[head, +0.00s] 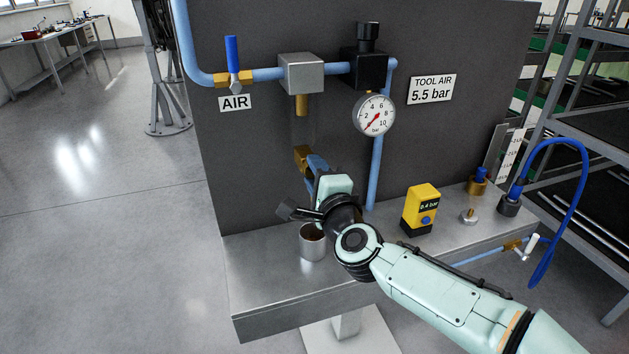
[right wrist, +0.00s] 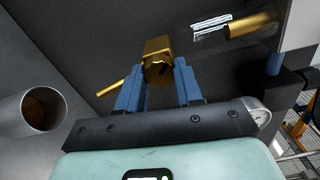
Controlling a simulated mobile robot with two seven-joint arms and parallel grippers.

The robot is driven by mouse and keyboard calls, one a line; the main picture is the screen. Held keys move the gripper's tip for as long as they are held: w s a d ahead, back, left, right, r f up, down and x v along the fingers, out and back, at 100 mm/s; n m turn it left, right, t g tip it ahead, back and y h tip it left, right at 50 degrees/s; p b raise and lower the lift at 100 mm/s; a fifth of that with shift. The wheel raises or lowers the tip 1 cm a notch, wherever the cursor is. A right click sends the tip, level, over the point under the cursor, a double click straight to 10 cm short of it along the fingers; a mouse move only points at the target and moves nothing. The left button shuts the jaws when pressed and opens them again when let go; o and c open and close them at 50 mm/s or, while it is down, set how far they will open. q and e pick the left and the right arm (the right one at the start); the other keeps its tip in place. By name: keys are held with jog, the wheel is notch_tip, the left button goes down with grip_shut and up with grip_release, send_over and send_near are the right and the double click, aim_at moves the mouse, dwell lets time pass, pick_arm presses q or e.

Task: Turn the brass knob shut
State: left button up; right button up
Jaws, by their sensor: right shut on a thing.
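The brass knob (head: 302,156) is in front of the dark panel, below the grey metal block on the pipe. In the right wrist view the brass knob (right wrist: 157,52) lies between the blue fingers, with a thin brass rod (right wrist: 110,91) to its left. My right gripper (head: 313,164) reaches up to the knob from below right and is shut on it; the fingers (right wrist: 157,72) also show in the right wrist view. They partly hide the knob, and its turn position cannot be told. My left gripper is in neither view.
A metal cup (head: 313,244) stands on the shelf (head: 270,270) below my right gripper. A yellow meter (head: 421,208) and a blue hose (head: 583,190) are to the right. The gauge (head: 374,115) and blue pipe (head: 376,180) are on the panel close by.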

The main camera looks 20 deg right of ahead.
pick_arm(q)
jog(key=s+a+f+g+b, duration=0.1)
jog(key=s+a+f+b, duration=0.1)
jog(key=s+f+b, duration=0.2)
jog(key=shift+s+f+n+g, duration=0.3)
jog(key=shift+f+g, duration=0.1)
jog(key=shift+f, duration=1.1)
pick_arm(e)
jog(key=shift+f+m, duration=0.1)
jog(key=shift+m, duration=4.4)
jog(key=o, duration=1)
jog(key=shift+o, duration=0.2)
